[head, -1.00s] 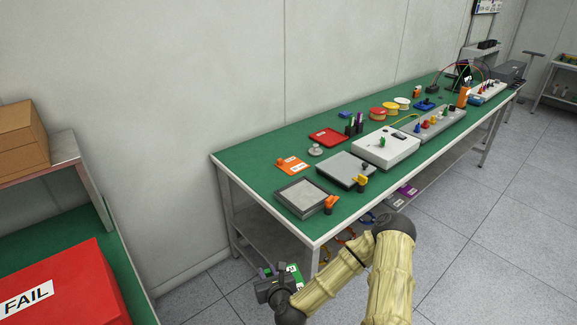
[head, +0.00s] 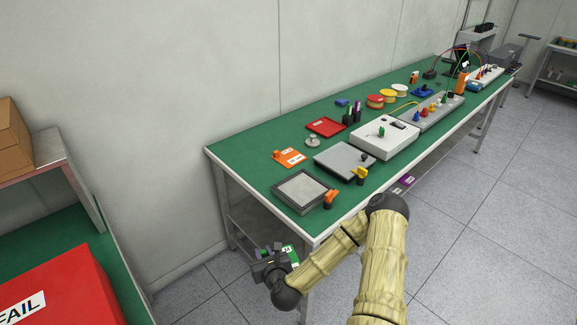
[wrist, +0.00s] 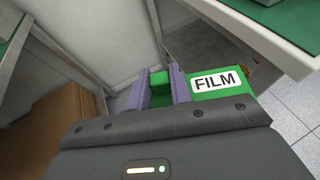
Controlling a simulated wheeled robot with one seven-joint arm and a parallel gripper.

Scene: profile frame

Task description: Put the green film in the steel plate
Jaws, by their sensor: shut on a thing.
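The green film (wrist: 225,83), a green piece with a white FILM label, is between the purple fingers of my gripper (wrist: 158,88) in the wrist view. In the head view my gripper (head: 272,250) is shut on the film (head: 291,254), in front of the bench's near left corner and below its top. Two grey flat pieces lie on the bench: a framed one (head: 302,190) with an orange clamp at its corner, and a smooth one (head: 342,158) with a yellow clamp. I cannot tell which is the steel plate. The top of the framed one looks bare.
The green bench (head: 244,153) also bears an orange card (head: 288,158), a red tray (head: 326,127) and a white box (head: 383,138). Its edge (wrist: 262,45) is close to the film. A red FAIL bin (head: 62,285) stands at left. Bare floor lies at right.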

